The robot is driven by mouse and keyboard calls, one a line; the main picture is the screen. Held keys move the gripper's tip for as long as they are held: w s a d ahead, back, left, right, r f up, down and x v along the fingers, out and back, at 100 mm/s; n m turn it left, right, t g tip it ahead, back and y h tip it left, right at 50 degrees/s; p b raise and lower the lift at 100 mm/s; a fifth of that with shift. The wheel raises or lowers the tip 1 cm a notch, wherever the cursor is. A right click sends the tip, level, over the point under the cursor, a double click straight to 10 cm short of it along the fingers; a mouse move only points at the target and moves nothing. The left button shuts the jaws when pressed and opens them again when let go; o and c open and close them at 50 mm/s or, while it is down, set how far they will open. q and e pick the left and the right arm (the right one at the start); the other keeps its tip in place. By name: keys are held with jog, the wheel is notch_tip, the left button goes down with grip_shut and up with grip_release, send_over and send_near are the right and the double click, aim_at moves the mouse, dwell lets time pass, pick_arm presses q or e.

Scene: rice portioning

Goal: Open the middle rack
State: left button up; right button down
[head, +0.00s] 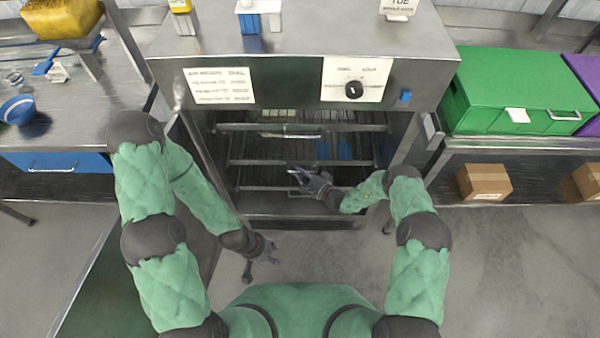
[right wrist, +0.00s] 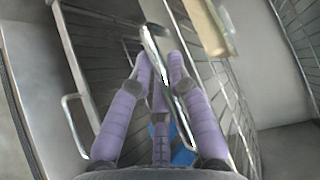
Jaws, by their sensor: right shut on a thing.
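The metal cabinet (head: 300,70) stands open at the front and holds three wire racks, one above another. The middle rack (head: 255,162) has a front bar near the height of my right gripper (head: 298,174). That gripper is shut on a shiny metal handle (right wrist: 153,45), seen between its purple fingers in the right wrist view; it appears to be the middle rack's. The top rack (head: 240,127) and bottom rack (head: 262,188) are above and below it. My left gripper (head: 272,254) hangs empty in front of the cabinet at lower left, its fingers apart.
Blue items (head: 344,150) lie inside the cabinet at the right. A steel table with a blue bowl (head: 18,110) stands left. A green box (head: 520,90) sits on the right table, with cardboard boxes (head: 484,181) below. The floor in front is clear.

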jog(key=s+p, duration=0.8)
jog(key=s, duration=2.2)
jog(key=c, duration=1.2)
grip_release()
jog(key=shift+o, duration=0.2)
jog(key=v, duration=1.2)
